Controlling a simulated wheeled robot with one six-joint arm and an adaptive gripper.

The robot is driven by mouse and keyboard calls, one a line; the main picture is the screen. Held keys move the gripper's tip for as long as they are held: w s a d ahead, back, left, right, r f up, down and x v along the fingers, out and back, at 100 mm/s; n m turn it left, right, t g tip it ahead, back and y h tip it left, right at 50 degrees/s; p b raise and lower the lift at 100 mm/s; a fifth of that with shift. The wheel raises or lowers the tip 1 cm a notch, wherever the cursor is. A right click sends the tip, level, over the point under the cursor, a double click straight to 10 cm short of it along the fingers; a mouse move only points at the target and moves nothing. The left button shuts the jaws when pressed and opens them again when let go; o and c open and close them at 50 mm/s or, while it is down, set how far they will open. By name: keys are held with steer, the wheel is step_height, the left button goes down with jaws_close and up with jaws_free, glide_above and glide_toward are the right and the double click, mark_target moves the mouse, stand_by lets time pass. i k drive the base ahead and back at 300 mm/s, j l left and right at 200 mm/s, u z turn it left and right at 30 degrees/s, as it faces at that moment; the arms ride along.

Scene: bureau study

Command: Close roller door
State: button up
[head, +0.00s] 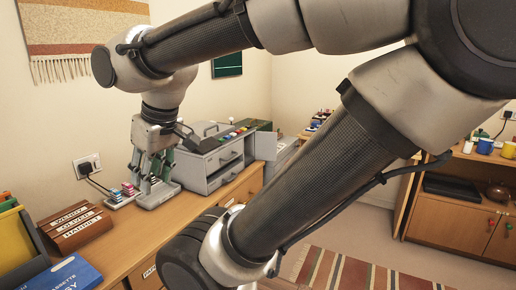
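No roller door can be made out for certain. A grey cabinet (212,163) with drawers stands on the wooden desk, and a grey panel (265,146) sticks out at its right side. My gripper (152,182) points down at the left of the cabinet, apart from its front. Its fingers look spread, with nothing seen between them. The fingertips are close to a grey base (158,198) on the desk; whether they touch it is unclear. My arm crosses the picture and hides part of the room.
Small coloured blocks (128,189) lie beside the gripper. A brown labelled box (76,226), a blue box (68,274) and a yellow bin (14,240) fill the desk's left. A plug (86,167) sits in the wall. A wooden shelf unit (455,213) stands at the right, beyond a striped rug (350,274).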

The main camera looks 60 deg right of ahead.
mark_target(266, 143)
steer(key=l+z, duration=0.15)
steer(key=l, duration=4.8)
steer(key=i, duration=0.05)
